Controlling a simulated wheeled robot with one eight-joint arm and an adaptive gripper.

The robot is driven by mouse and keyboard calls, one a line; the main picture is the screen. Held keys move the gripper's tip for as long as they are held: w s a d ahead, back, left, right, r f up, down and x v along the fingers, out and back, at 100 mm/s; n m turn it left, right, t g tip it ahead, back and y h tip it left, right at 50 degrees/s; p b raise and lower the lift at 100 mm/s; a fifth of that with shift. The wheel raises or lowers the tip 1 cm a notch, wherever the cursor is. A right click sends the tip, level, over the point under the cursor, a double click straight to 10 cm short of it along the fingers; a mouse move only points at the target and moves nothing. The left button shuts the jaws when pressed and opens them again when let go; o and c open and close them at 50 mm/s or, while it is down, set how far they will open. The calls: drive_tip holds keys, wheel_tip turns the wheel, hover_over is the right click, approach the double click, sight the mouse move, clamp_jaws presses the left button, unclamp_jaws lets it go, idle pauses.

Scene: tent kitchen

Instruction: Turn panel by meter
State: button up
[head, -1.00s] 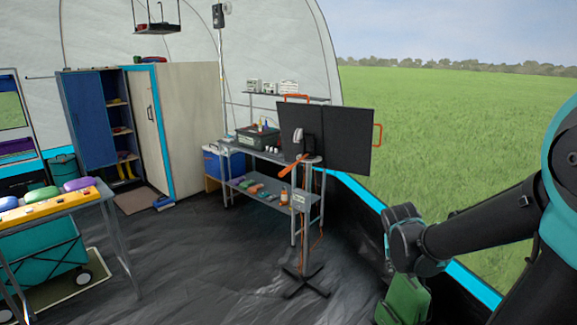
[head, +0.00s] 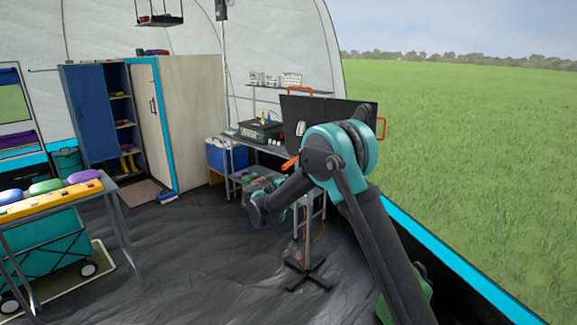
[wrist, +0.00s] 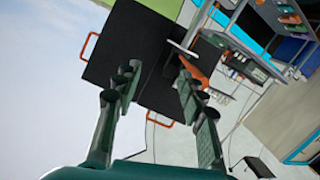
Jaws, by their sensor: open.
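A dark two-part panel (head: 345,113) stands on a post with a cross-shaped foot (head: 308,275). It has orange handles on its top edge (head: 300,90) and right side (head: 381,128). A small pale device (head: 300,128) shows at its front; I cannot tell if this is the meter. An orange lever (head: 289,164) sticks out below. My arm hides the panel's lower part in the head view. In the wrist view, the panel (wrist: 125,45) appears turned, beyond my gripper (wrist: 157,76). My gripper is open, with nothing visible between its fingers. An orange part (wrist: 193,66) shows behind the right finger.
A grey workbench (head: 240,140) with a dark crate (head: 258,130) stands behind the post. Pale boxes (head: 291,80) sit on the shelf above. A cabinet (head: 185,120) and a table (head: 55,207) are at left. The dark floor between is mostly clear.

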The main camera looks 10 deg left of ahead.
drive_tip(key=a+t+y, duration=0.1)
drive_tip(key=a+t, duration=0.1)
drive_tip(key=a, duration=0.7)
drive_tip(key=x, duration=1.6)
drive_tip(key=shift+w+d+f, duration=0.2)
drive_tip(key=shift+w+d, duration=0.05)
clamp_jaws()
